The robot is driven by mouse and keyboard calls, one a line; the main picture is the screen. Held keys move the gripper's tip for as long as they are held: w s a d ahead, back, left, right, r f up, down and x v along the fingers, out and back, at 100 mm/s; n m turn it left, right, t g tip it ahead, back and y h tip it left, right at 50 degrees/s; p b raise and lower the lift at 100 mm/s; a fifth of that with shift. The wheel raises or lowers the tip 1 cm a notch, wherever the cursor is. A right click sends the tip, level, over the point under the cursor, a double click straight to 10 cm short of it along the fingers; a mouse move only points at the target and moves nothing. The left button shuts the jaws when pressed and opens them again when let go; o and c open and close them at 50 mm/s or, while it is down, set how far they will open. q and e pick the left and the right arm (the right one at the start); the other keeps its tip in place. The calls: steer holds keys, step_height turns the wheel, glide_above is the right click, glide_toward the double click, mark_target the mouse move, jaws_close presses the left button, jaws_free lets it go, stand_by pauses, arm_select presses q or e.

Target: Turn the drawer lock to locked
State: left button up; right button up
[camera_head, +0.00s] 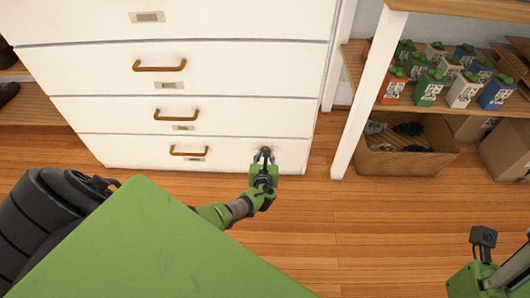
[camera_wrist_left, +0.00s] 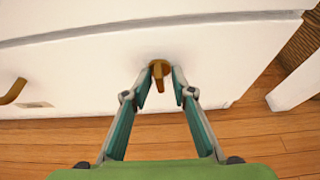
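The drawer lock (camera_wrist_left: 158,73) is a small brass knob or key on the white front of the bottom drawer (camera_head: 230,148), near its right end. In the left wrist view it sits between the fingertips of my left gripper (camera_wrist_left: 160,72). The fingers stand apart on either side of it, with slim gaps. In the head view my left gripper (camera_head: 265,156) is at the bottom drawer's right side and mostly covers the lock. My right gripper (camera_head: 484,240) is only partly in view at the lower right, away from the drawers, and its fingers cannot be made out.
The white drawer unit has brass handles (camera_head: 160,66) and label holders. To the right, a shelf (camera_head: 352,62) holds several small cartons (camera_head: 430,88), with a basket (camera_head: 400,163) and cardboard boxes (camera_head: 505,150) below. The wooden floor (camera_head: 360,235) in front is clear.

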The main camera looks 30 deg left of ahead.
arm_select(q)
steer(key=v, duration=1.2)
stand_by(0.4)
